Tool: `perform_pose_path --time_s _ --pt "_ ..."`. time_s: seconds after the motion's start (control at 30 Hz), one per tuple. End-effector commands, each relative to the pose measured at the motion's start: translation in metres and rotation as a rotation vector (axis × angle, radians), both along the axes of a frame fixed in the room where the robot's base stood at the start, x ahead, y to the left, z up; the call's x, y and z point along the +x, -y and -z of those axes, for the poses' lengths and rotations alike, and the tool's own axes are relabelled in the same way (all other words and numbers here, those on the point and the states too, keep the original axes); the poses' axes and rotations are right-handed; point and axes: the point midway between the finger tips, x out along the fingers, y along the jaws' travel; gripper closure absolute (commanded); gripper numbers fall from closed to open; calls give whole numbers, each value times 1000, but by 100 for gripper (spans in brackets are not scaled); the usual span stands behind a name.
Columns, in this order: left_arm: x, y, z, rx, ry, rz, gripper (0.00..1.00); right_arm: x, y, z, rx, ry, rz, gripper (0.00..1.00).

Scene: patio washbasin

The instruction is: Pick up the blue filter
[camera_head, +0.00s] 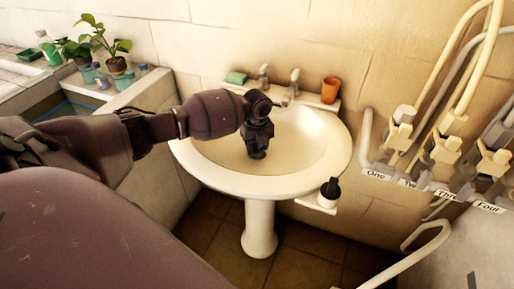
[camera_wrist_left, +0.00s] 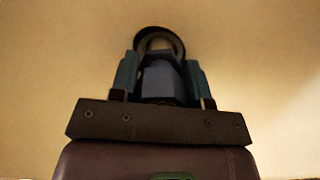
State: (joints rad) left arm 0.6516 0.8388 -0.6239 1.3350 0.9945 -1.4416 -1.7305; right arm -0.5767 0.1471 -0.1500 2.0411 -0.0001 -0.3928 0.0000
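My left gripper (camera_head: 258,150) points down into the white washbasin (camera_head: 215,180), with its fingertips low near the bowl's bottom. In the left wrist view the two teal fingers of the left gripper (camera_wrist_left: 160,75) sit on either side of a dark blue piece, the blue filter (camera_wrist_left: 160,80). No gap shows between the fingers and its sides, so they look shut on it. A dark ring with a paler middle shows at its far end. In the head view the gripper hides most of the filter. My right gripper is not in view.
Taps (camera_head: 264,76), a green sponge (camera_head: 236,77) and an orange cup (camera_head: 330,90) stand on the basin's back ledge. A dark object (camera_head: 330,188) sits on a small white shelf at right. Pipes and valves (camera_head: 445,149) line the right wall. Potted plants (camera_head: 117,65) stand at left.

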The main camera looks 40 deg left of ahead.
Motion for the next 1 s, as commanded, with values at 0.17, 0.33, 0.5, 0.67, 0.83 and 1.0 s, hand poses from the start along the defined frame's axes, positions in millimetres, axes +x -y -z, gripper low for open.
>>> perform_pose_path --time_s 0.17,0.33,0.5,0.67,0.83,1.0 --pt "0 0 0 0 0 0 81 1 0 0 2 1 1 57" --pt "0 0 -1 1 1 0 81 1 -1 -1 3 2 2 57" --pt "1 -1 -14 1 4 0 81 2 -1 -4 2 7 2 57" --pt "2 0 -46 0 7 1 81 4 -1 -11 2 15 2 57" --pt "1 0 -90 1 9 1 81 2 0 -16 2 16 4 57" --pt "1 0 -133 2 7 1 81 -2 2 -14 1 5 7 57"
